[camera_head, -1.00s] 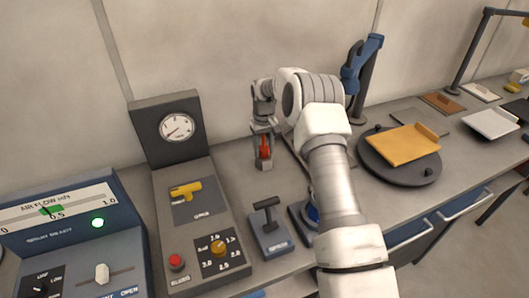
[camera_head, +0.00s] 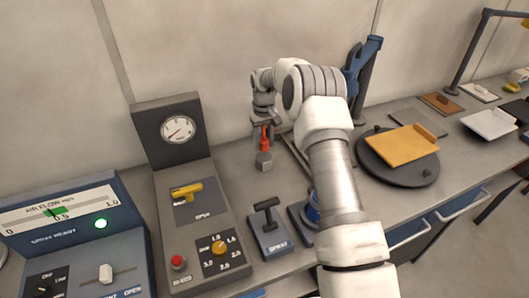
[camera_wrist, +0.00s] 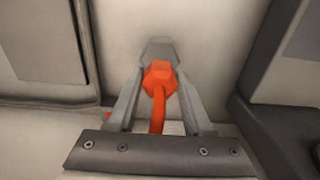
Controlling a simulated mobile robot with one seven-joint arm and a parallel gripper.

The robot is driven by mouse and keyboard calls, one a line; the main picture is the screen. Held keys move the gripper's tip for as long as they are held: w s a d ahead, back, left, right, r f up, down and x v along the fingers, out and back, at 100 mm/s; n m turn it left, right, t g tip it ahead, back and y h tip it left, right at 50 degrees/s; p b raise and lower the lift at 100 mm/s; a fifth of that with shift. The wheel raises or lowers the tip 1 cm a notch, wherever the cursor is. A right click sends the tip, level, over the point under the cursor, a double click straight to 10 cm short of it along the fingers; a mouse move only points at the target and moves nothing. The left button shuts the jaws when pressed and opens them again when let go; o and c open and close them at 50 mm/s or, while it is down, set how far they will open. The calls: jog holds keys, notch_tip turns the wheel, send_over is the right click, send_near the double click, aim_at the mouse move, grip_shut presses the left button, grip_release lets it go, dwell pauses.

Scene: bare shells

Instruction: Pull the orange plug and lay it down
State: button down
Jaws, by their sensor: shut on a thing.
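The orange plug (camera_head: 264,143) is upright between the fingers of my gripper (camera_head: 264,128), which is shut on it. In the wrist view the plug (camera_wrist: 158,80) shows as an orange hexagonal head with a stem, between the two grey fingers of the gripper (camera_wrist: 158,92). The small grey socket block (camera_head: 264,163) stands on the bench right below the plug. Its grey top (camera_wrist: 158,49) also shows behind the plug in the wrist view. The plug's lower end is at or just above the socket top; I cannot tell whether they still touch.
A panel with a gauge (camera_head: 178,130), yellow handle (camera_head: 187,190) and red button (camera_head: 178,262) stands left. A black T-handle lever box (camera_head: 270,238) is in front. A dark turntable (camera_head: 398,178) bearing an orange board (camera_head: 402,149) is right. Bench between panel and socket is clear.

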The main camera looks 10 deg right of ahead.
jog(key=shift+r+p, duration=0.4)
jog(key=shift+r, duration=0.65)
jog(key=s+d+r+b, duration=0.15)
jog(key=s+b, duration=0.25)
jog(key=s, duration=0.5)
jog(key=s+d+b, duration=0.3)
jog(key=s+b, duration=0.2)
jog(key=s, duration=0.4)
send_over(252, 197)
notch_tip(252, 197, down, 7)
jog(key=shift+r+p, duration=0.1)
jog(key=shift+p, duration=0.3)
notch_tip(252, 197, down, 4)
jog(key=shift+f, duration=0.1)
jog(key=shift+f+b, duration=0.45)
jog(key=shift+f, duration=0.1)
